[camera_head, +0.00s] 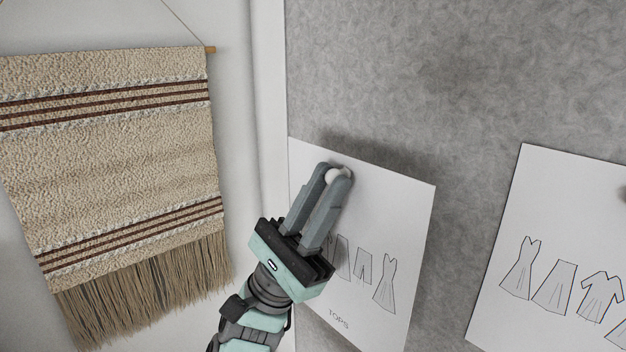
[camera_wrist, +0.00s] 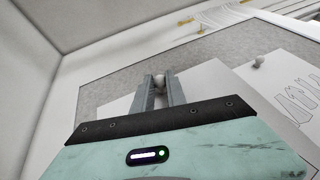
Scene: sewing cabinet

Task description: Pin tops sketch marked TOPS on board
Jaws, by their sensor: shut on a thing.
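The TOPS sketch (camera_head: 400,215) is a white sheet with garment drawings and the word TOPS near its lower edge. It lies against the grey board (camera_head: 450,80), near the board's left edge, and looks tilted in the head view. The pin head also shows between the fingertips in the wrist view (camera_wrist: 159,80). The pin's point is hidden, so I cannot tell how deep it sits. My gripper covers part of the drawings.
A woven fringed wall hanging (camera_head: 110,150) is on the white wall at left. Bare board lies above both sheets.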

